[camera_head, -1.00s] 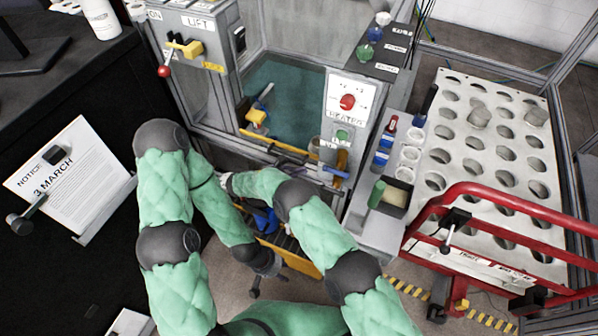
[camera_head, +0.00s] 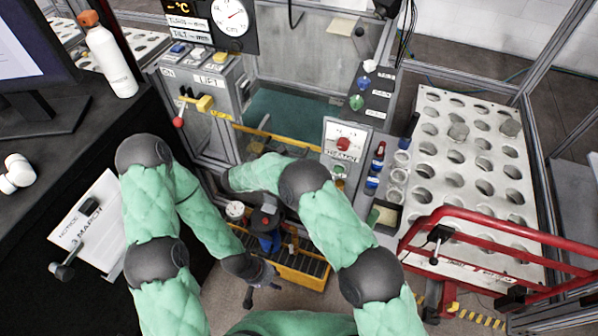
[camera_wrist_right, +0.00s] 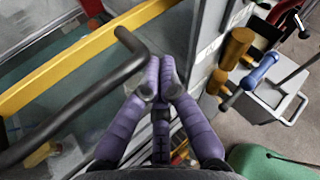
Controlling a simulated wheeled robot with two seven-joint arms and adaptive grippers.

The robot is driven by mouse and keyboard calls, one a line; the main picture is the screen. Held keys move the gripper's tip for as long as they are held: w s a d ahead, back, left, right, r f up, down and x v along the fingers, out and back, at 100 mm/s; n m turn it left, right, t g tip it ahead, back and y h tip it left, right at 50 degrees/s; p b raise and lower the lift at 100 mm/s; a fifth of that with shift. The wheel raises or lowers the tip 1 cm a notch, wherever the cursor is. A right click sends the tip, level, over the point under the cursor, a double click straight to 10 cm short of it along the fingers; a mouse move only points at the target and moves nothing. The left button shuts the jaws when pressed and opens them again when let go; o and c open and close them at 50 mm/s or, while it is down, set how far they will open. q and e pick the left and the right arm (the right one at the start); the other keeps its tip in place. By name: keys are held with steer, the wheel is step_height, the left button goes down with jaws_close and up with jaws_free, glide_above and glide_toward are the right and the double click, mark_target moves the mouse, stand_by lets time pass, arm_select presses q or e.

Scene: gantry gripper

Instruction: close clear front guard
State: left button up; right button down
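The machine's front opening shows in the head view, with a yellow bar (camera_head: 275,138) across it. In the right wrist view, a clear pane (camera_wrist_right: 75,50), which looks like the front guard, lies behind a yellow bar (camera_wrist_right: 70,65) and a dark bent handle (camera_wrist_right: 85,98). My right gripper (camera_wrist_right: 160,70) has its purple fingertips together beside the bend of this handle; I see nothing between them. In the head view my right sleeve hides that hand. My left gripper (camera_head: 265,277) hangs low before the machine, apart from the opening; its finger opening is unclear.
A lift panel (camera_head: 205,85) with a red-knobbed lever stands left of the opening. A heater box (camera_head: 343,145) stands right of it. A red rail (camera_head: 480,215) fronts the white holed rack (camera_head: 470,150). A yellow-edged bin (camera_head: 300,270) sits below.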

step_height(320, 180, up, 11)
steer(key=p, duration=0.5)
steer(key=shift+w, duration=0.1)
steer(key=shift+r, duration=0.1)
